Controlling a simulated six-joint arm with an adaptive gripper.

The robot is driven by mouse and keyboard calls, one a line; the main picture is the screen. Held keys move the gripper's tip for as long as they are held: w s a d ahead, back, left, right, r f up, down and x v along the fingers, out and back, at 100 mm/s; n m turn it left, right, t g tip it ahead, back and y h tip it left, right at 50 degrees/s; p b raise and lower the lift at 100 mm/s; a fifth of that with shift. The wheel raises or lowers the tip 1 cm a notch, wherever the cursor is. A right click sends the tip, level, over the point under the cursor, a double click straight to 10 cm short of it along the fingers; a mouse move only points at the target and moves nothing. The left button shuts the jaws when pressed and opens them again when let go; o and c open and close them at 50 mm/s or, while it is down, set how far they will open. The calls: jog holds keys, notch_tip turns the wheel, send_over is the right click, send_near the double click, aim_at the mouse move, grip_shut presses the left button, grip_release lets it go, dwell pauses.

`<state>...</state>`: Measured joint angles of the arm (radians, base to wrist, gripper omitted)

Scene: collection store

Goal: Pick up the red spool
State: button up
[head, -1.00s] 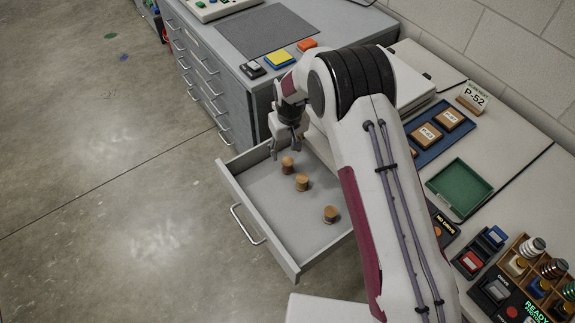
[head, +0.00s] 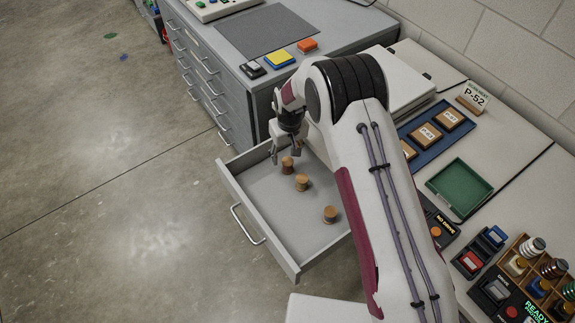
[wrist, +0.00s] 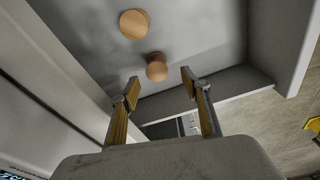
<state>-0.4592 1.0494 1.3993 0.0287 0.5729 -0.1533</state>
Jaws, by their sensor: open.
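Three wooden-topped spools stand upright in the open grey drawer (head: 255,215). The farthest spool (head: 287,165) has a reddish-brown side; another spool (head: 302,183) is in the middle, and a tan-brown spool (head: 330,214) is nearest the front right. None looks plainly red at this size. My gripper (head: 285,157) is open and empty, pointing down at the farthest spool. In the wrist view, my gripper (wrist: 160,79) has its fingers spread, with one spool (wrist: 157,67) just beyond the gap between the tips. A second spool (wrist: 133,24) stands farther off. The third is not in the wrist view.
The drawer's walls surround the spools, and the grey cabinet (head: 240,110) rises just behind my gripper. A yellow block (head: 280,59) and an orange one (head: 307,45) lie on its top. A green tray (head: 460,187) sits on the bench at right. The drawer's left floor is bare.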

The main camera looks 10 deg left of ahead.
aim_at(288, 161)
jog(key=f, duration=0.3)
jog(key=shift+w+d+f, duration=0.1)
jog(key=shift+d+f, duration=0.1)
jog(key=shift+w+a+f, duration=0.1)
jog(key=shift+w+f, duration=0.05)
jog(key=shift+f, duration=0.6)
jog(key=c, duration=1.1)
